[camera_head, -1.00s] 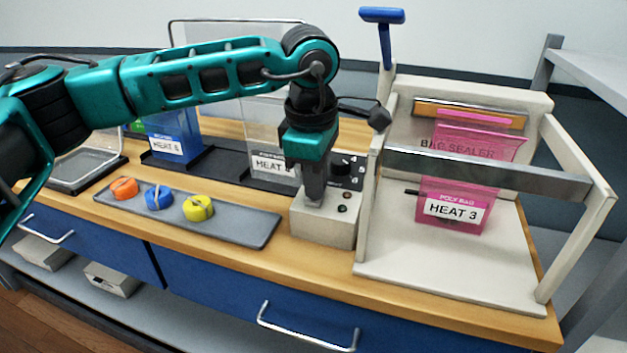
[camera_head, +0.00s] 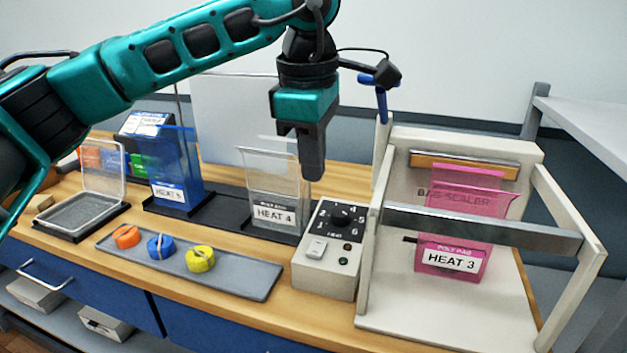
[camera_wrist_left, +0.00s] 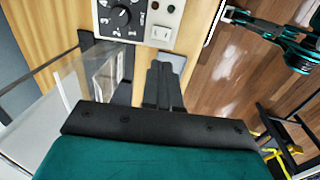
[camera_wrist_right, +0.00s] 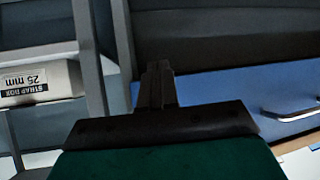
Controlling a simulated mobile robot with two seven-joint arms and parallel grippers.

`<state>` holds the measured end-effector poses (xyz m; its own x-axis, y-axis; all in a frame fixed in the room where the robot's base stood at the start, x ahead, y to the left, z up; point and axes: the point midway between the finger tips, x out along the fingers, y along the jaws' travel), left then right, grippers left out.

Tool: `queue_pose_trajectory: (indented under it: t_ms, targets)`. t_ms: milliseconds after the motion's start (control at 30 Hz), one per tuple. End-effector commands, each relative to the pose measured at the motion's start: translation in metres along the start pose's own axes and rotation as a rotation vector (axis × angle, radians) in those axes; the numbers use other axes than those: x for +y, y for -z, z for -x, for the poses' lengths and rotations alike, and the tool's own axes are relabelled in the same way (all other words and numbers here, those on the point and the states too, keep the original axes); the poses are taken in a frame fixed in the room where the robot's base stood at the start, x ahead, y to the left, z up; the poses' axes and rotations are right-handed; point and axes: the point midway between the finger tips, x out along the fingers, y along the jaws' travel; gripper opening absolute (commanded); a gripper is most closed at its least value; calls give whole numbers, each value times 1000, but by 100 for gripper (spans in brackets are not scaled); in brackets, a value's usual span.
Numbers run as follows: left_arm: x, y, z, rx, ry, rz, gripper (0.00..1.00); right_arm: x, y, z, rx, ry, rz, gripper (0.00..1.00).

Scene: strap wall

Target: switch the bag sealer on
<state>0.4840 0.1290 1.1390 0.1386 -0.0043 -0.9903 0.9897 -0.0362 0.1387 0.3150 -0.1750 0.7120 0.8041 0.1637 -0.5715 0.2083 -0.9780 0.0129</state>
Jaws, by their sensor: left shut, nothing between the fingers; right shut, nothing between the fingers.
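The bag sealer (camera_head: 400,300) is a cream frame with a metal bar, at the right of the bench in the head view. Its control box (camera_head: 322,284) stands at its left side, with a black numbered dial (camera_head: 346,214), a pale rocker switch (camera_head: 316,248) and two small lamps. The switch also shows in the left wrist view (camera_wrist_left: 161,33). My left gripper (camera_head: 313,176) is shut and empty, pointing down above the box and apart from it; it also shows in the left wrist view (camera_wrist_left: 163,66). My right gripper (camera_wrist_right: 158,66) is shut and empty, away from the box.
A pink bag labelled HEAT 3 (camera_head: 450,260) hangs in the sealer. A clear HEAT 4 holder (camera_head: 270,175) stands left of the box. A grey tray (camera_head: 240,283) holds orange, blue and yellow rolls. A blue lever (camera_head: 381,103) rises behind the sealer's left post.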

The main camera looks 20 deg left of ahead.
Motion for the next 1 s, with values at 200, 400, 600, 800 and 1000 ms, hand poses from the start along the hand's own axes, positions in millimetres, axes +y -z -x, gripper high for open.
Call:
queue_pose_trajectory:
  t_ms: [200,400,600,800,1000]
  targets:
    - [0,0,4,0,1,0,0,0,1,0,3,1,4,0]
    - [0,0,2,0,4,1,0,0,0,-1,4,4,7,0]
    - [-3,6,-1,0,67,6,0,-9,-13,-14,4,24,-1,0]
    - [-6,10,5,-1,113,2,0,-12,-3,-18,13,37,0,0]
    - [-6,10,7,-1,114,2,0,-12,1,-17,17,37,4,0]
